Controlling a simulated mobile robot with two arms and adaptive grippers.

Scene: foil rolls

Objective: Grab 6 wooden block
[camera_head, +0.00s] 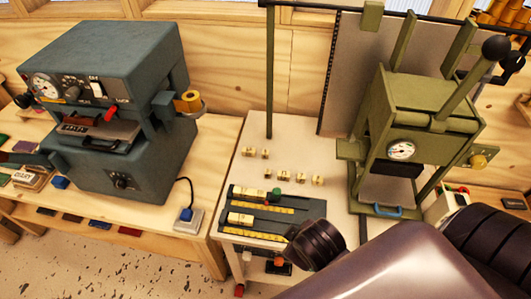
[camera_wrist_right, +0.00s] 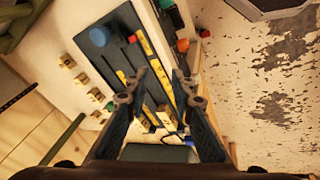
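Several small pale wooden blocks (camera_head: 284,175) with dark marks stand in two short rows on the white work surface (camera_head: 294,133). In the right wrist view some of these blocks (camera_wrist_right: 67,61) lie left of my fingers. Two longer pale pieces (camera_head: 249,192) lie in the dark tray (camera_head: 290,207), in front of the blocks. My right gripper (camera_wrist_right: 160,92) is open above the tray, with no block visibly held between its fingers. In the head view my right arm comes in at lower right, and its fingertips cannot be made out.
A blue-grey machine (camera_head: 115,105) with a gauge stands on the left bench. A green lever press (camera_head: 415,135) stands right of the blocks, with a tall green post (camera_head: 269,75) behind them. The white surface between post and press is largely clear.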

